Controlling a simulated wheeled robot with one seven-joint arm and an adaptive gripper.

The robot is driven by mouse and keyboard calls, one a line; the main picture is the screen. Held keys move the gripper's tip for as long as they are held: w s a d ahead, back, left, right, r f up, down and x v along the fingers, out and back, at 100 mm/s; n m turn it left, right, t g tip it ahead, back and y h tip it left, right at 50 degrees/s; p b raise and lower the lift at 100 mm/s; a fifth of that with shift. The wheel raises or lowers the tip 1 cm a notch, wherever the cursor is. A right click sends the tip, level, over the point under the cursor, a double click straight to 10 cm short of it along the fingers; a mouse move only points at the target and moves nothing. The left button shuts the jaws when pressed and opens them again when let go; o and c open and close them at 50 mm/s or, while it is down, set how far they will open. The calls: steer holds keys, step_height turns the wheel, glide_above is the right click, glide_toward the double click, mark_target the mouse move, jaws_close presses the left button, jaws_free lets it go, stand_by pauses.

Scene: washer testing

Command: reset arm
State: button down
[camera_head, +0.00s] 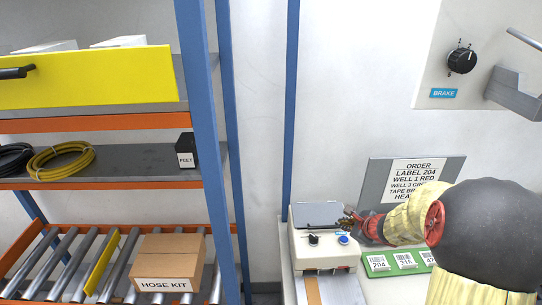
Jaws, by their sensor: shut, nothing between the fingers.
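My arm comes in from the right, with a large dark joint and yellowish sleeves. It ends in my gripper (347,220), small in the picture and pointing left. The gripper is shut and empty. It overlaps the right edge of a white box (325,256) with a grey top, a black knob and a blue button. I cannot tell whether it touches the box. My arm hides part of the order sign (412,178) and the bench behind it.
Green label cards (405,262) lie below my arm. A brake knob (462,58) and a grey bracket (515,92) are on the right wall panel. At left, a blue-posted rack holds a yellow hose (62,160), a feet box (186,150) and a hose kit carton (168,263).

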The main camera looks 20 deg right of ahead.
steer(key=s+a+n, duration=0.1)
steer(key=a+n+y, duration=0.1)
steer(key=a+n, duration=0.1)
steer(key=s+a+f+n+g+y, duration=0.1)
steer(key=a, duration=0.1)
steer(key=shift+s+a+f+n, duration=0.1)
steer(key=shift+s+a+n, duration=0.1)
steer(key=shift+s+n, duration=0.1)
steer(key=s+a+r+n+g+b, duration=0.1)
steer(key=s+a+r+n, duration=0.6)
steer(key=s+a+n, duration=0.3)
steer(key=s+a+r+n+g+h+b, duration=0.1)
steer(key=s+a+r+n+b, duration=0.1)
steer(key=s+a+r+n, duration=0.6)
steer(key=s+a+n, duration=0.2)
steer(key=s+n, duration=0.3)
steer(key=shift+s+a+r+g+h, duration=0.15)
steer(key=shift+s+r+g+h, duration=0.15)
steer(key=shift+s, duration=0.1)
